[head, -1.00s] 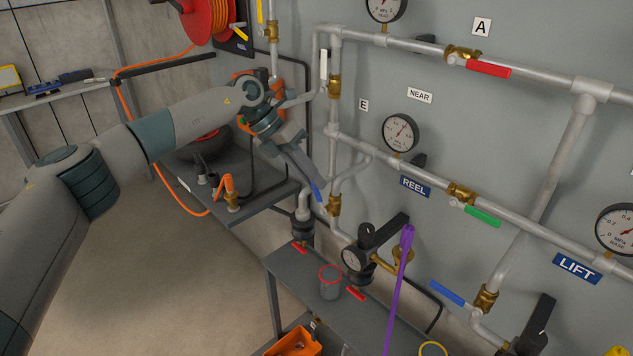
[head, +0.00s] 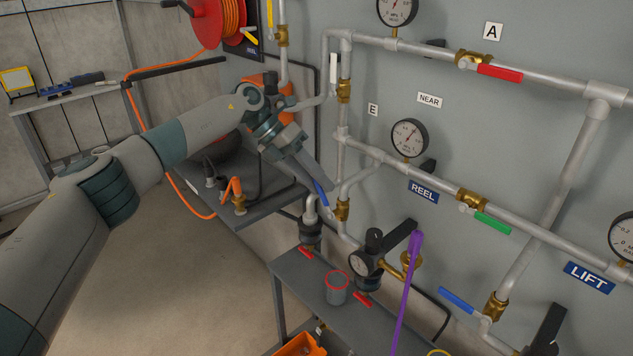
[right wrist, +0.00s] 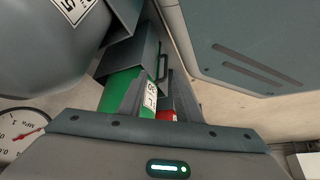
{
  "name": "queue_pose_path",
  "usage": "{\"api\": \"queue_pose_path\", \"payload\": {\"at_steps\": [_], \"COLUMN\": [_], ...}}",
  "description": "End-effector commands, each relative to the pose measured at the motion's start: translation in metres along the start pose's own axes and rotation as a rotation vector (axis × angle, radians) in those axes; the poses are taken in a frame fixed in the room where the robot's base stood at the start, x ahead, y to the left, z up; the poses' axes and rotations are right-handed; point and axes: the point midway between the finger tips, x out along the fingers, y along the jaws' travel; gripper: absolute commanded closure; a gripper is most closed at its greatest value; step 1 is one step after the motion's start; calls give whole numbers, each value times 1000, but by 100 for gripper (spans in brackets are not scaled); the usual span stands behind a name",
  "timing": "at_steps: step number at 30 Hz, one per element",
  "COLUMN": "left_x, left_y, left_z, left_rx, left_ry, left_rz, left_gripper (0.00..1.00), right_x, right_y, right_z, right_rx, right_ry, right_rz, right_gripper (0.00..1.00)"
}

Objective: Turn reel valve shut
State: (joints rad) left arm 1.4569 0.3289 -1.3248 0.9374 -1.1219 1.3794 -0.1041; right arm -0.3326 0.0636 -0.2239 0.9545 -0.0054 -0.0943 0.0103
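A blue REEL plate (head: 423,193) sits on the wall under a gauge. Below and left of it is a brass valve (head: 342,210) on a vertical pipe, with a blue lever (head: 321,193) slanting up to the left. My left gripper (head: 322,186) reaches down from the upper left, its end at the blue lever. Its fingers show side-on, so I cannot tell whether they are closed around the lever or only beside it. My right gripper (right wrist: 158,72) shows in the right wrist view with its fingers apart; green and red objects show behind the gap.
Pipes with a red lever (head: 499,72), a green lever (head: 492,222) and another blue lever (head: 456,300) run along the wall. An orange hose lies left.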

Motion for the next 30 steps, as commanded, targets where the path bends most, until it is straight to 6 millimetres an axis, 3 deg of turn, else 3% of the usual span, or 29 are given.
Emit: {"api": "queue_pose_path", "payload": {"at_steps": [8,14,17,21,30], "left_x": [-3,-19,-32,-52,-94], "left_y": [0,-1,-1,-1,-1], "left_z": [0,0,1,1,1], "left_rx": [0,-2,-2,-1,-1], "left_ry": [0,0,-1,-1,0], "left_rz": [0,0,0,1,0], "left_gripper": [68,68,68,68,68], "right_x": [-1,-6,-10,-18,-42], "right_y": [0,1,2,10,20], "right_z": [0,9,22,55,110], "right_rx": [0,0,0,0,0], "right_ry": [-3,-30,-61,-146,-286], "right_rz": [0,2,3,12,24], "right_gripper": [69,69,69,69,69]}}
